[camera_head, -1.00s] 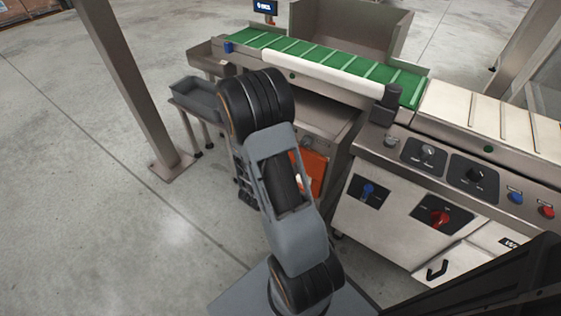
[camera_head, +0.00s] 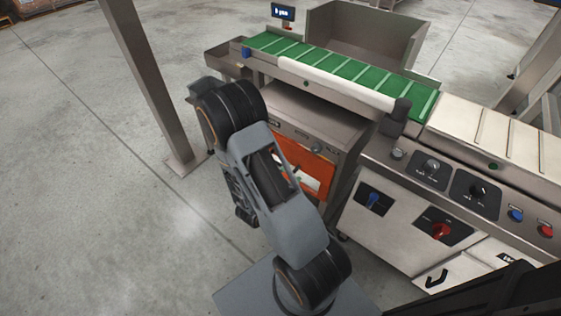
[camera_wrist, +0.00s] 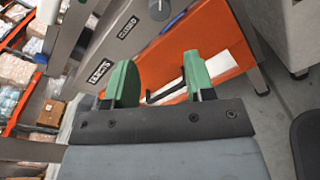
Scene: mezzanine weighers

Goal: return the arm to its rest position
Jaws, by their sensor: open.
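My arm (camera_head: 270,190) is folded up in the head view, in front of the weighing machine and over the floor at its left. My gripper (camera_wrist: 160,82) shows in the wrist view with two green fingertips apart and nothing between them. Behind the fingers is an orange panel (camera_wrist: 222,45) with a white patch and a dark bar. The gripper's tips are hidden behind the arm in the head view. I cannot tell how far the fingers are from the panel.
A green cleated conveyor (camera_head: 345,75) runs along the machine's top, with a steel hopper (camera_head: 365,38) behind. A control cabinet (camera_head: 420,215) with knobs stands at the right. A steel post (camera_head: 145,85) stands at the left. The floor (camera_head: 90,220) at the left is clear.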

